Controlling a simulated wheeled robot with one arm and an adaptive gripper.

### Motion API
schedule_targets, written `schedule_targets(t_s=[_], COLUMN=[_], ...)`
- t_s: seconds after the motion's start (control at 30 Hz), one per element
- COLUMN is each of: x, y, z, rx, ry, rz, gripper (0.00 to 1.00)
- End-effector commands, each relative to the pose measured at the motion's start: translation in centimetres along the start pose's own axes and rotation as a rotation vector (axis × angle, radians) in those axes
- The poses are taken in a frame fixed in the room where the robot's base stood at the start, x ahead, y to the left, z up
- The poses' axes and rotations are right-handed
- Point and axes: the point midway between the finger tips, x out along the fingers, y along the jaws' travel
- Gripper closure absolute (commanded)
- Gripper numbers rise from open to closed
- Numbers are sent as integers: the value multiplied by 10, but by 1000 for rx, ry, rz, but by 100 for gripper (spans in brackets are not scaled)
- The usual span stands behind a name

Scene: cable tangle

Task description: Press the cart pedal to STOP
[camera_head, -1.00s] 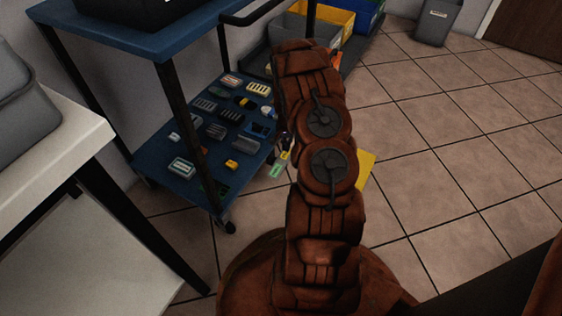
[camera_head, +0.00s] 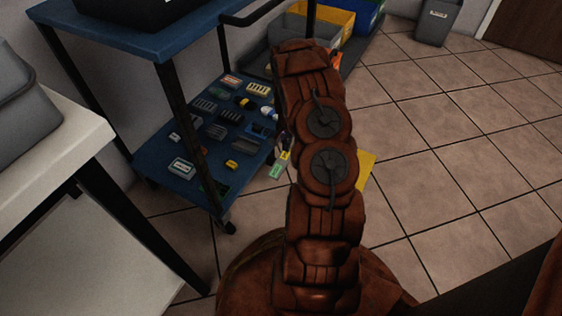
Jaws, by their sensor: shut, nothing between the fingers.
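The blue cart (camera_head: 150,38) stands at the left, with a lower shelf (camera_head: 150,172) and a caster (camera_head: 229,227) at its near right corner. A small green tag (camera_head: 275,171) and a small yellow piece (camera_head: 285,155) show low beside the shelf's right edge, just left of my arm. I cannot read them or tell whether either is the pedal. My arm (camera_head: 322,180) rises through the middle of the view and covers the floor beside the cart. My gripper is hidden behind the arm, so its contact with anything is hidden too.
The lower shelf holds several small boxes and parts. A white table (camera_head: 60,150) with a grey case (camera_head: 22,105) is at left. Yellow (camera_head: 325,20) and blue bins stand behind the arm. A yellow floor patch (camera_head: 366,170) shows right of it.

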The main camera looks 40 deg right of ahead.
Motion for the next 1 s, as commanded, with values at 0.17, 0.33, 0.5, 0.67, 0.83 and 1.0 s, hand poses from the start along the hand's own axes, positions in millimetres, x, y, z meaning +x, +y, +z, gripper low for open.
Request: schedule_targets(t_s=[0.17,0.33,0.5,0.67,0.83,1.0], x=[0,1,3,5,7,9], y=[0,0,0,0,0,0], z=[0,0,0,0,0,0], rx=[0,0,0,0,0,0], ry=[0,0,0,0,0,0], rz=[0,0,0,0,0,0], gripper=[100,100,100,100,100,100])
